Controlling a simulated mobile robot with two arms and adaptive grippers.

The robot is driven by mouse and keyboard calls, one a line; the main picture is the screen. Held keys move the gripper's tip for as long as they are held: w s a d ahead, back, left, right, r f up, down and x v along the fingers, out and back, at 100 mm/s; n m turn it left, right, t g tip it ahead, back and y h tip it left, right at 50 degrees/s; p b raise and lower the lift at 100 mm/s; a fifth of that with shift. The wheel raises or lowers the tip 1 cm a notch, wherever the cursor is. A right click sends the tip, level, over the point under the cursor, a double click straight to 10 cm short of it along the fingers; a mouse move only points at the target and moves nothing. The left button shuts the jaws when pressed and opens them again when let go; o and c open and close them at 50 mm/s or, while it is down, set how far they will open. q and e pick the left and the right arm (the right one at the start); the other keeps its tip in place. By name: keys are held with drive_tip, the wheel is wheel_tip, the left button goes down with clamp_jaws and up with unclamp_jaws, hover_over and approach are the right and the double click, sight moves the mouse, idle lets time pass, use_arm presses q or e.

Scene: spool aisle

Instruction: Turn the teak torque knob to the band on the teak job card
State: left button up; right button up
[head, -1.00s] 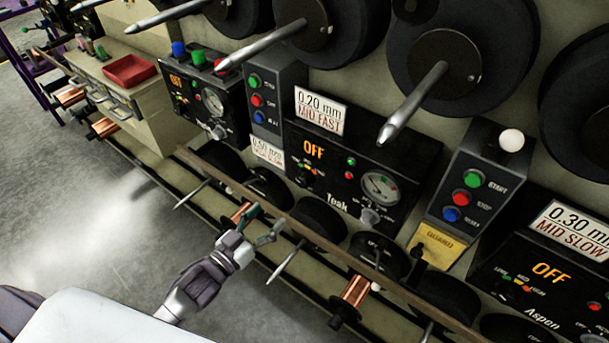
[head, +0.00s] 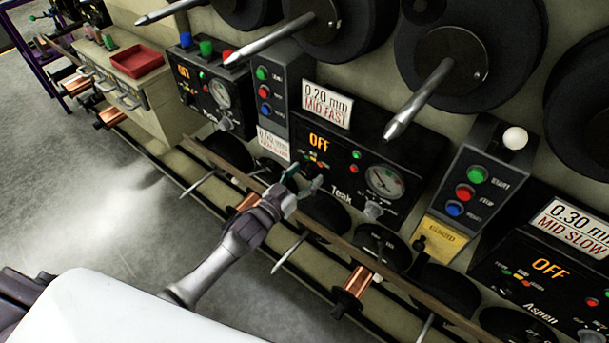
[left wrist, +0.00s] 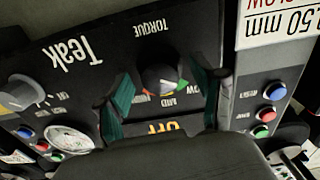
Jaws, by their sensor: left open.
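The black Teak panel (head: 352,172) carries an amber display reading OFF and a gauge. The teak job card (head: 326,103) above it reads 0.20 mm MID FAST. The teak torque knob (left wrist: 163,72) shows in the left wrist view, upside down, beside a band of coloured marks; which mark its pointer is on, I cannot tell. My left gripper (head: 304,181) is open at the panel's lower left in the head view. In the left wrist view its fingers (left wrist: 164,92) stand either side of the knob; contact is not clear. My right gripper is out of view.
A wooden rail (head: 340,243) runs along the front, with black spools behind it. A button box (head: 272,100) stands left of the panel and another (head: 470,190) right. The Aspen panel (head: 545,285) is at lower right. A red tray (head: 137,61) sits on the left cabinet.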

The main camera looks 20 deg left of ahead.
use_arm(q)
drive_tip(key=c, duration=1.1)
drive_tip(key=shift+c, duration=0.2)
drive_tip(key=shift+m, duration=0.4)
drive_tip(key=m, duration=0.5)
drive_tip(key=shift+m+b, duration=0.3)
drive_tip(key=shift+b, duration=0.1)
drive_tip(key=m+b, duration=0.1)
drive_tip(key=m, duration=0.4)
drive_tip(key=shift+f, duration=0.1)
drive_tip(key=shift+m, duration=0.3)
